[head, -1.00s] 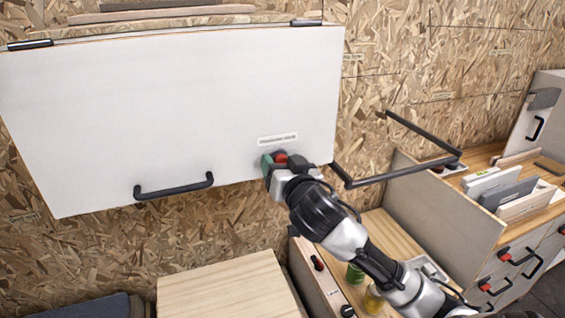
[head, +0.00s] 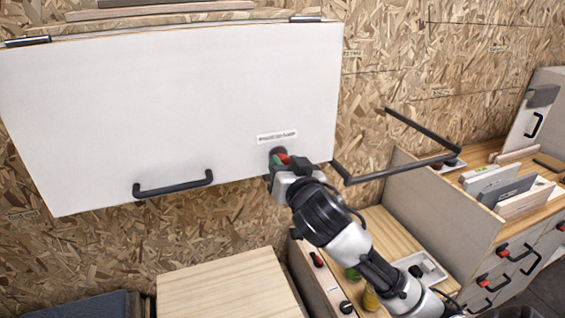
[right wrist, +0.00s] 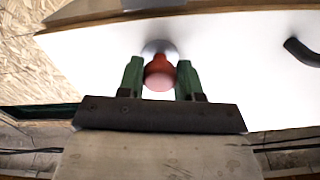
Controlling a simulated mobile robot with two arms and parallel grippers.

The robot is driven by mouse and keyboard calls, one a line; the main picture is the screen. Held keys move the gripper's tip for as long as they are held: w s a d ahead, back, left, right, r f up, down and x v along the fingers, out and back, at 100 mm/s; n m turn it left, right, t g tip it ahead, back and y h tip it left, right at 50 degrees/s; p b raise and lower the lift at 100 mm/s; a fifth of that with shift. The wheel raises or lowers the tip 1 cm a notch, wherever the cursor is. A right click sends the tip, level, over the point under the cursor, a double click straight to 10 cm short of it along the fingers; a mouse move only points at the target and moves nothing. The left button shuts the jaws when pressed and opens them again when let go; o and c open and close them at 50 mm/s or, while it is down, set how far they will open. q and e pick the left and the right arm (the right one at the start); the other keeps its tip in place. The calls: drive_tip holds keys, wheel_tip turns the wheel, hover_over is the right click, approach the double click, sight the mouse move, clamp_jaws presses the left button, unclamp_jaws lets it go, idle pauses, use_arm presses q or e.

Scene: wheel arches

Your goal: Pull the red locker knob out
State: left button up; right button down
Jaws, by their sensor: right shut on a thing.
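The red locker knob (head: 283,158) is on the lower right of the white locker door (head: 170,105), below a small label. In the right wrist view the knob (right wrist: 160,76) sits on a round metal base between the two green fingers. My right gripper (head: 279,161) is at the door and shut on the knob; the wrist view shows the gripper (right wrist: 160,80) from behind, with the knob's front end between the fingers. My left gripper is not in view.
A black handle (head: 174,185) is on the door, left of the knob. A black bracket frame (head: 395,172) sticks out from the wall at the right. A wooden box top (head: 225,290) and drawer units (head: 505,265) stand below.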

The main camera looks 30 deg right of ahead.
drive_tip(key=c, duration=0.7)
unclamp_jaws()
drive_tip(key=shift+c, duration=0.2)
drive_tip(key=shift+s, duration=0.1)
drive_tip(key=p+v, duration=0.7)
drive_tip(key=v, duration=0.3)
drive_tip(key=shift+s, duration=0.35)
